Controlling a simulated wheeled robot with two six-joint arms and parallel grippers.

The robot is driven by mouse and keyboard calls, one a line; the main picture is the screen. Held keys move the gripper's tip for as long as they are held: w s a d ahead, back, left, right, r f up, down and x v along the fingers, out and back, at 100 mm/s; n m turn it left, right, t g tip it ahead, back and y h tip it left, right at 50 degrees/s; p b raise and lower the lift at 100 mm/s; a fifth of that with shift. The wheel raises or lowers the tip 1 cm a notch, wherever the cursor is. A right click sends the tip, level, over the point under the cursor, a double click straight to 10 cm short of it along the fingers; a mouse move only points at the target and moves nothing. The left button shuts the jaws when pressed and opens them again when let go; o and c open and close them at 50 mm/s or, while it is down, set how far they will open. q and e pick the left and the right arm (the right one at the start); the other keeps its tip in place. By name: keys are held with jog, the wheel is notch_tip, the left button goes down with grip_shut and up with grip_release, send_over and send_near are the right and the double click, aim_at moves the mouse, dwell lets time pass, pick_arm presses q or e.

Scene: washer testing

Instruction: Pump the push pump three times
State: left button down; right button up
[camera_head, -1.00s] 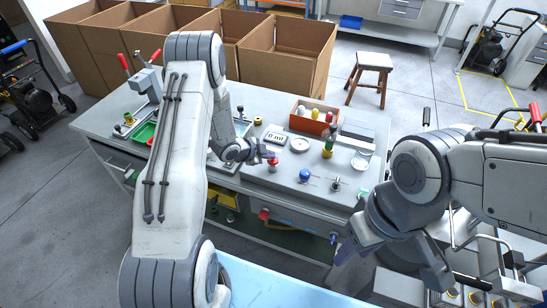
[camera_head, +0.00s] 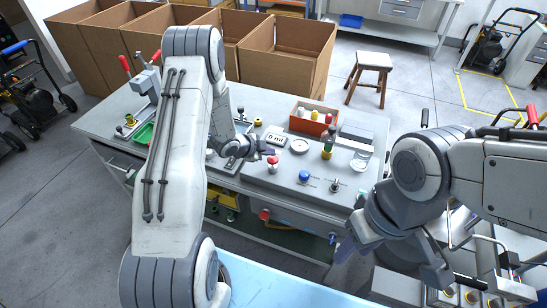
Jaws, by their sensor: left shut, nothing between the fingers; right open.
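A red-topped knob (camera_head: 272,160) and a blue-topped knob (camera_head: 304,175) stand near the front edge of the grey workbench (camera_head: 345,192). I cannot tell for sure which fitting is the push pump. My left gripper (camera_head: 267,150) is shut and empty just behind and above the red-topped knob. Whether it touches the knob is too small to tell. My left arm hides part of the bench's left side. My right gripper (camera_head: 395,268) is open and empty, off the bench's right front corner.
A bottle (camera_head: 327,143), a white round dial (camera_head: 299,146) and an orange box (camera_head: 312,120) with bottles stand on the bench. A green tray (camera_head: 145,134) lies at the left. Cardboard boxes (camera_head: 285,55) and a wooden stool (camera_head: 370,70) stand behind.

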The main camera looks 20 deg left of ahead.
aim_at(270, 160)
pick_arm(q)
jog(key=shift+r+p, duration=1.8)
jog(key=shift+r, duration=0.9)
jog(key=shift+f, duration=0.1)
